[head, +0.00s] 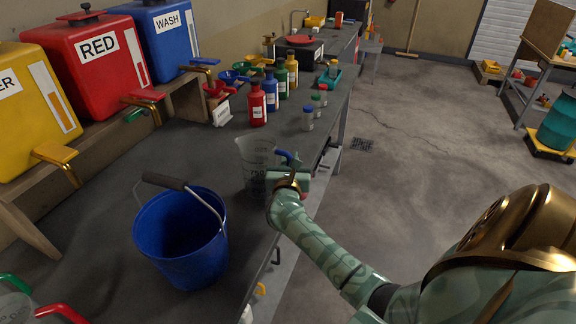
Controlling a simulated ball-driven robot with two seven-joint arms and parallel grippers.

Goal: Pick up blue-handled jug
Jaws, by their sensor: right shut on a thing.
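The blue-handled jug (256,160) is a clear, translucent measuring jug. It is upright near the right edge of the workbench, just behind the blue bucket. Its blue handle (289,157) sticks out to the right. My right gripper (284,176) reaches in from the lower right and is shut on the jug at its handle side. The wrist hides the lower handle, and I cannot tell whether the jug's base touches the bench. My left gripper is not in view.
A blue bucket (181,247) with a raised handle stands close in front of the jug. Red- and green-handled jugs show partly at lower left. Drums with taps line the left shelf. Several colored bottles (258,106) stand behind the jug. Open floor (430,140) lies right of the bench.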

